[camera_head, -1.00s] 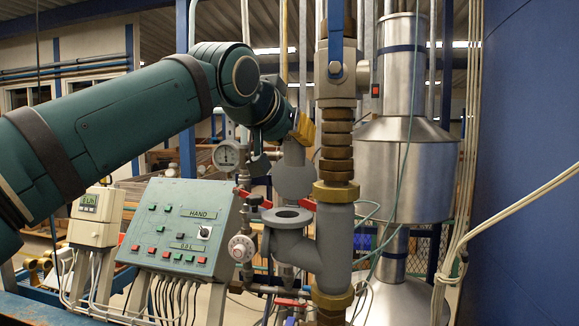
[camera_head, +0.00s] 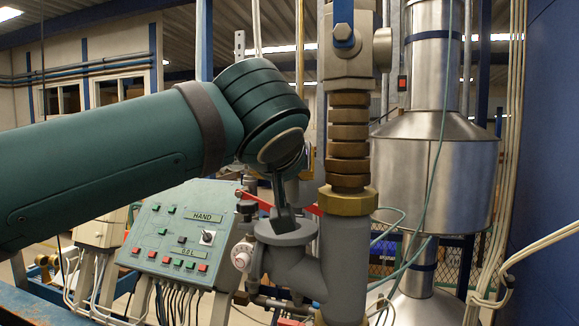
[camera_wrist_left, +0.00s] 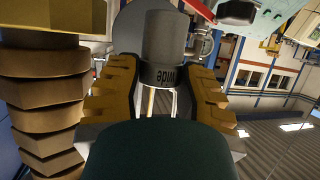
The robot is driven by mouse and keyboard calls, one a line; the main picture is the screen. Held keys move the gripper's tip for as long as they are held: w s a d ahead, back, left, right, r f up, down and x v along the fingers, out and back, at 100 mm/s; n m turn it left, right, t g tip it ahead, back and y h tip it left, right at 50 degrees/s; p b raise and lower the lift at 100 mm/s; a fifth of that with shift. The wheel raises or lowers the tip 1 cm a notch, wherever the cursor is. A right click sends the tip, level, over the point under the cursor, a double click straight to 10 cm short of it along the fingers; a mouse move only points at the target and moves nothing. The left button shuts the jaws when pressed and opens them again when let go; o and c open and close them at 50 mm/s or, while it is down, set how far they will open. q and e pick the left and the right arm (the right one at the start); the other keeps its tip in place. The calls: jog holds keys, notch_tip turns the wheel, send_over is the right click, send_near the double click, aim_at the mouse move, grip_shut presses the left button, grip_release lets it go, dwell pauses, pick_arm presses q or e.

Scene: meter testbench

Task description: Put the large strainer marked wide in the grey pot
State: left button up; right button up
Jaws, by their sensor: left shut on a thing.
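The large strainer (camera_wrist_left: 165,45) is a grey cylinder with a dark band reading "wide" in the left wrist view. My left gripper (camera_wrist_left: 162,78) is shut on it, with a tan finger on each side of the band. In the head view my left arm comes in from the left and hides most of the gripper. The grey pot (camera_head: 302,268) is a grey cast body with a round flanged top, fixed beside the vertical pipe. The gripper is above the pot's top; how far the strainer is from the opening cannot be told. My right gripper is not in view.
The vertical pipe with stacked brass rings (camera_head: 348,140) stands close right of my gripper. A control panel (camera_head: 180,235) is left of the pot. A red lever (camera_head: 310,209) is beside the pot's top. A large metal vessel (camera_head: 430,170) stands behind at the right.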

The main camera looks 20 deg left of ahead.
pick_arm(q)
jog(key=shift+s+f+b, duration=0.1)
jog(key=shift+f+b, duration=0.3)
jog(key=shift+f, duration=0.2)
notch_tip(320, 180, down, 4)
jog(key=shift+r+b, duration=0.25)
jog(key=shift+b, duration=0.95)
jog(key=shift+f+b, duration=0.55)
jog(key=shift+f, duration=0.35)
grip_shut()
jog(key=shift+f+b, duration=0.3)
jog(key=shift+b, duration=0.05)
jog(key=o, duration=1.1)
grip_release()
jog(key=shift+a, duration=0.1)
jog(key=shift+r, duration=0.1)
